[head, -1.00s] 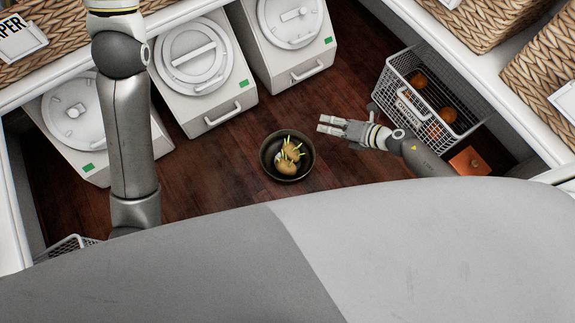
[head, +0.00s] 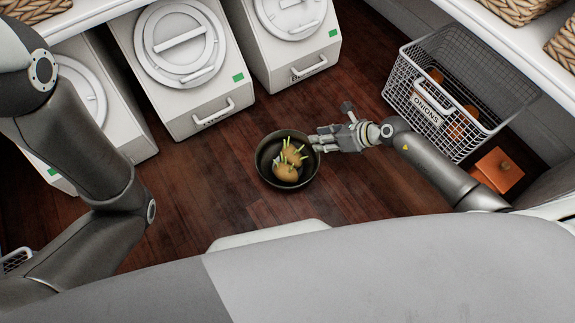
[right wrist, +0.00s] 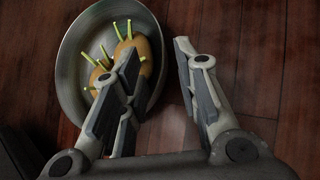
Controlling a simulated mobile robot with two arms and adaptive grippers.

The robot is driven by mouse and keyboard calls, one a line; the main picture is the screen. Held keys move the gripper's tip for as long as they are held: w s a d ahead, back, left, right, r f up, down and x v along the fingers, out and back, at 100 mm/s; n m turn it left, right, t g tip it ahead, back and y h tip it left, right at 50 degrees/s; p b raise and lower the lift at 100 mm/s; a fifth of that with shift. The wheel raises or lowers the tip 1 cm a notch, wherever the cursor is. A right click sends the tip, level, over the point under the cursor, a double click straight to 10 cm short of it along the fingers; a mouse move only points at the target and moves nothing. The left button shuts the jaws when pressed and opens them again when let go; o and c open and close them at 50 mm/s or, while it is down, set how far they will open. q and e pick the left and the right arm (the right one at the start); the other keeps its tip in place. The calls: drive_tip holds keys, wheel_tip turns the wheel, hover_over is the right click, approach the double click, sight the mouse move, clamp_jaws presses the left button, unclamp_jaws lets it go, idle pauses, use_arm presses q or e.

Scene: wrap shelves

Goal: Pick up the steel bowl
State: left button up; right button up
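The steel bowl (head: 264,170) is round and dark, on the wooden floor in the middle of the head view, with sprouting potatoes (head: 289,163) inside. It also shows in the right wrist view (right wrist: 70,70), at the upper left. My right gripper (head: 317,143) is at the bowl's right rim, fingers pointing left. In the right wrist view (right wrist: 155,60) its fingers are spread, with one finger over the bowl and the other outside the right rim. I cannot tell whether they touch the rim. My left arm shows at the left; its gripper is out of view.
A wire basket labelled onions (head: 425,108) stands at the right with an orange box (head: 497,170) beside it. White lidded bins (head: 190,70) line the back. Wicker baskets (head: 500,8) sit on the shelf above. Floor around the bowl is clear.

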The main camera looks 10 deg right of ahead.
sight(307, 139)
drive_tip(key=b+x, duration=0.3)
drive_tip(key=x, duration=0.2)
drive_tip(key=shift+w+a+f, duration=0.1)
drive_tip(key=shift+f, duration=0.25)
drive_tip(key=shift+w+a+f+b, duration=0.25)
drive_tip(key=shift+a+f+b, duration=0.05)
drive_tip(key=shift+b, duration=0.15)
drive_tip(key=shift+r, duration=0.1)
